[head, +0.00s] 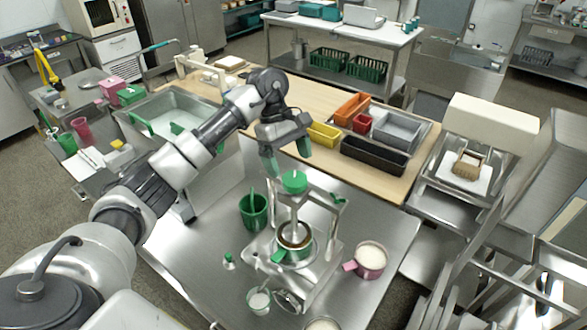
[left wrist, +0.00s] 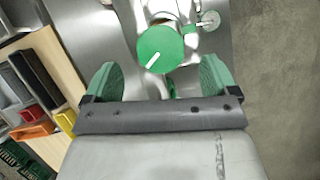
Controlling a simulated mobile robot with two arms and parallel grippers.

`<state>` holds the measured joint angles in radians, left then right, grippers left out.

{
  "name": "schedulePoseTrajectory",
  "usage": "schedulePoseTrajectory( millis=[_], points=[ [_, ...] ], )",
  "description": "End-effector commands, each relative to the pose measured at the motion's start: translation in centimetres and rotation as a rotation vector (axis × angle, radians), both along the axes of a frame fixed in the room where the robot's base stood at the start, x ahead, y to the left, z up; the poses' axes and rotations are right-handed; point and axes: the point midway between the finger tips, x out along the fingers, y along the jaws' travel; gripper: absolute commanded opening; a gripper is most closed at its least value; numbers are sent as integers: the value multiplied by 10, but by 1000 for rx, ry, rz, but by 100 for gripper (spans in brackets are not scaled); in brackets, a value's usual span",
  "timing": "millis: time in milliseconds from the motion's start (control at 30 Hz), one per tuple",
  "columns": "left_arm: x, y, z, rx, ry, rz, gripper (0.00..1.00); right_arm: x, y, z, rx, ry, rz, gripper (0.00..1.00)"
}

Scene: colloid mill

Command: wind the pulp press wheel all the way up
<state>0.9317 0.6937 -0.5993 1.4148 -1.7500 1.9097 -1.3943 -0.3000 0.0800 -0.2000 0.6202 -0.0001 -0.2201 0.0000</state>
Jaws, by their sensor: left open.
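The pulp press wheel (head: 294,182) is a green disc on top of a metal press frame (head: 337,215). A plunger (head: 294,228) hangs below it into a green-handled cup (head: 292,250). In the left wrist view the wheel (left wrist: 166,47) shows a white bar mark on its top. My left gripper (head: 288,158) is open and empty, just above and behind the wheel in the head view. In the left wrist view its green fingers (left wrist: 160,77) stand apart, with the wheel just beyond them. My right gripper is not in view.
A green cup (head: 254,212) stands left of the press, a pink-handled cup (head: 370,260) right, and a small glass (head: 259,300) in front. Colored bins (head: 351,108) sit on the wooden counter behind. Bare steel tabletop (head: 200,265) lies at the left.

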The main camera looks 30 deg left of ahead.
Motion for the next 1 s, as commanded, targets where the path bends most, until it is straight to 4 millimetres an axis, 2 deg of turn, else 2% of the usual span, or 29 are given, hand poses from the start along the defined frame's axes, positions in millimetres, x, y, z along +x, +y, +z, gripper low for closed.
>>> schedulePoseTrajectory(
  millis=[33,300,667,900,967,1000],
  points=[
    [-2,-4,-5,0,6,0,88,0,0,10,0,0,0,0],
    [-5,-16,-37,-1,2,1,88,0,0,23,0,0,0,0],
    [-6,-17,-43,1,0,1,86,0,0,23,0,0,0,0],
    [-6,-17,-42,1,0,1,50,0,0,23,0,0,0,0],
    [-6,-17,-42,1,0,1,40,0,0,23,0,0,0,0],
    [-6,-17,-42,1,0,2,39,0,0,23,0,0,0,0]
  ],
)
